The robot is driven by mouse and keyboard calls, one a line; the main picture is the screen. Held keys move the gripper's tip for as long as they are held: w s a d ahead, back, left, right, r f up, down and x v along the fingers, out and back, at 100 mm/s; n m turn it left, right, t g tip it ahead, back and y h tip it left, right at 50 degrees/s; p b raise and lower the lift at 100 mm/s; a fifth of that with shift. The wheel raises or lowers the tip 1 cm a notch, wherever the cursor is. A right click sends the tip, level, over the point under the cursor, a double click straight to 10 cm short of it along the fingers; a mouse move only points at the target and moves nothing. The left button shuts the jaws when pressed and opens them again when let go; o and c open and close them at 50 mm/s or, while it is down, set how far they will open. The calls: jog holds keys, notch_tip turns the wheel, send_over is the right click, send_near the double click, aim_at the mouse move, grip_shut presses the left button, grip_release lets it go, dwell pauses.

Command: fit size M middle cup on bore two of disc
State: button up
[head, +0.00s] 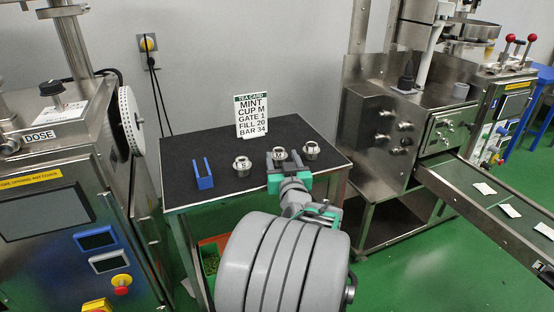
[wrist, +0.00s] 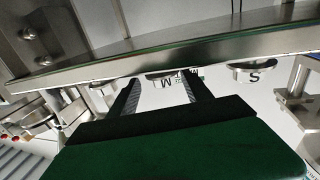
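The middle cup (head: 280,153) is a small metal cup marked M, standing on the black-topped table between two similar cups. It also shows in the wrist view (wrist: 172,74), beyond and between my fingertips, with its letter upside down. My gripper (head: 277,163) is at the near side of this cup, with its fingers spread. In the wrist view the gripper (wrist: 163,88) holds nothing that I can see; contact with the cup cannot be told. A white upright disc (head: 130,121) with dark marks along its rim is on the left machine; its bores cannot be told apart.
Cup S (head: 242,167) stands left of the middle cup and another cup (head: 311,151) stands right. A conveyor (head: 480,193) lies right.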

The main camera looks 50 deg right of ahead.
aim_at(277, 148)
jog(key=x, duration=0.5)
jog(key=shift+w+a+r, duration=0.2)
jog(key=shift+w+r, duration=0.05)
jog(key=shift+w, duration=0.1)
jog(key=shift+c, duration=0.5)
grip_shut()
